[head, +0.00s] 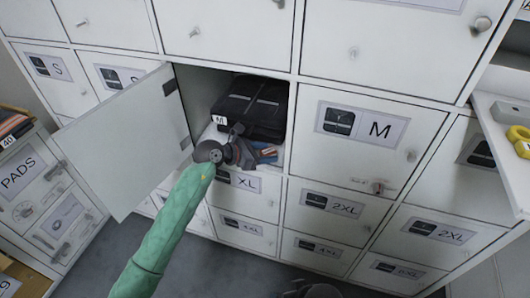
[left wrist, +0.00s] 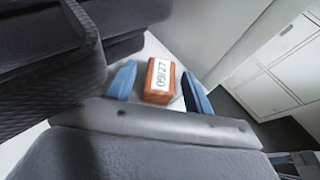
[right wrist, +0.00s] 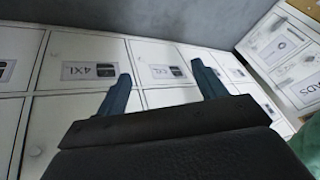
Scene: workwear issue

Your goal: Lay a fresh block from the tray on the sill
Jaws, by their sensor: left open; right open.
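An orange-brown block (left wrist: 158,82) with a white printed label lies on a white surface inside an open locker compartment. My left gripper (left wrist: 159,88) is open, with one blue finger on each side of the block. I cannot tell whether they touch it. In the head view my left gripper (head: 262,154) reaches into the compartment, below a folded black garment (head: 254,104) tagged M, and mostly hides the block. My right gripper (right wrist: 160,80) is open and empty, facing locker doors. I cannot identify the tray or the sill with certainty.
The open locker door (head: 128,140) hangs to the left of my left arm. Closed lockers surround the compartment. A white shelf (head: 492,106) with yellow items (head: 519,140) stands at right. A drawer unit (head: 28,185) marked PADS stands at left, with orange striped items (head: 12,124) above.

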